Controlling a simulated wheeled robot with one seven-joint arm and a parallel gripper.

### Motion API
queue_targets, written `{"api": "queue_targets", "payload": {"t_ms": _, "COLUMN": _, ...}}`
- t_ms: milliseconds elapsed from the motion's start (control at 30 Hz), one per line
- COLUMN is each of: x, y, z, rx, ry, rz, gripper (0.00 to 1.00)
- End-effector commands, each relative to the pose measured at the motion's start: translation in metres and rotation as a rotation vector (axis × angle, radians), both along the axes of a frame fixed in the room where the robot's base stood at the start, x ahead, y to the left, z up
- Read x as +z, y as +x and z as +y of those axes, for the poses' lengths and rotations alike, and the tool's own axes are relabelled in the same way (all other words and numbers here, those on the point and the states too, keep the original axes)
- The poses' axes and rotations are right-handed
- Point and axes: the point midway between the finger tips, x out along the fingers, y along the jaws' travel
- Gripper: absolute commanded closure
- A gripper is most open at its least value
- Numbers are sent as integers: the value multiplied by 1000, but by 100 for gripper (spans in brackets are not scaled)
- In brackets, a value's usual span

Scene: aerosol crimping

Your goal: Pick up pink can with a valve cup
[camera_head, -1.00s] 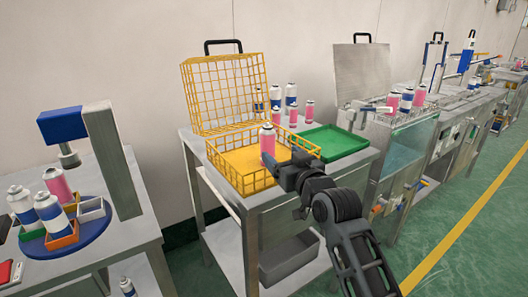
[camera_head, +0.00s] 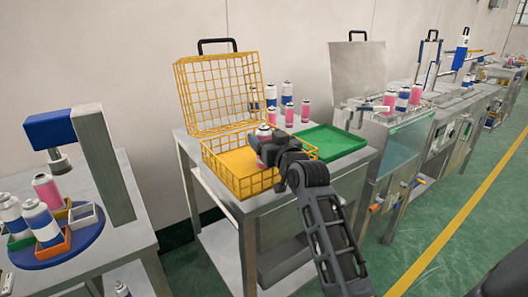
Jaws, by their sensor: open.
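A pink can (camera_head: 263,132) with a pale top stands upright in the yellow wire basket (camera_head: 225,183) on the middle table. Whether a valve cup sits on it is too small to tell. My gripper (camera_head: 262,152) is open at this can, in front of its lower body, which is mostly hidden. I cannot tell whether the fingers are around the can or touching it. Two smaller pink cans, one on the left (camera_head: 289,116) and one on the right (camera_head: 305,112), stand behind the basket beside white-and-blue cans (camera_head: 271,97).
The basket's raised wire lid (camera_head: 215,95) stands behind it. An empty green tray (camera_head: 333,142) lies to its right. At left, a blue turntable (camera_head: 85,238) carries several cans below a press (camera_head: 105,165). More cans (camera_head: 402,98) stand on the machine at right.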

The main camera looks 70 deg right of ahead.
Motion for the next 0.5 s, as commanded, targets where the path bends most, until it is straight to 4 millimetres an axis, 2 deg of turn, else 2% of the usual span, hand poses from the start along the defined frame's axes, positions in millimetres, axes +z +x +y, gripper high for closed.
{"api": "queue_targets", "payload": {"t_ms": 300, "x": 0, "y": 5, "z": -4, "rx": 0, "ry": 0, "rz": 0, "gripper": 23}}
{"api": "queue_targets", "payload": {"t_ms": 500, "x": 0, "y": 5, "z": -4, "rx": 0, "ry": 0, "rz": 0, "gripper": 42}}
